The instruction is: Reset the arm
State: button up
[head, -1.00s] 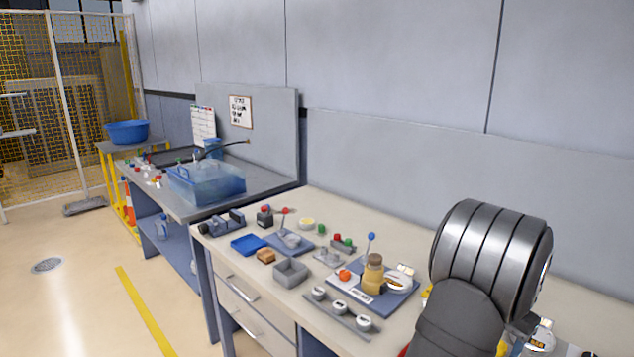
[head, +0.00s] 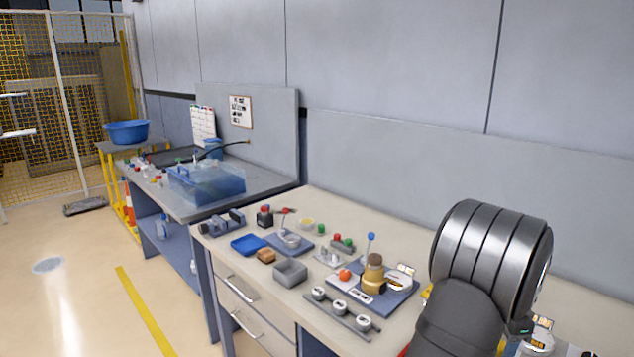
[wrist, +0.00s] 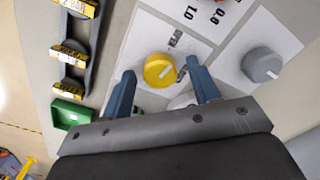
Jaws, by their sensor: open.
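My gripper (wrist: 162,92) shows in the wrist view with its two blue fingers spread apart and nothing held between them. A round yellow knob or cap (wrist: 158,70) lies beyond and between the fingertips, on a white labelled card; I cannot tell how far below it is. In the head view my dark and metallic arm fills the lower right, and the gripper itself is not visible there.
In the wrist view a grey knob (wrist: 262,64) is at right, a rack with yellow labels (wrist: 70,55) and a green tray (wrist: 72,115) at left. In the head view the bench (head: 400,175) holds a brown bottle (head: 375,274), a blue tray (head: 248,245) and a grey box (head: 290,272).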

jog(key=n, duration=1.3)
jog(key=shift+r+n, duration=0.15)
jog(key=shift+n, duration=0.35)
notch_tip(320, 180, up, 17)
notch_tip(320, 180, down, 8)
jog(key=shift+r, duration=0.25)
dwell(0.9)
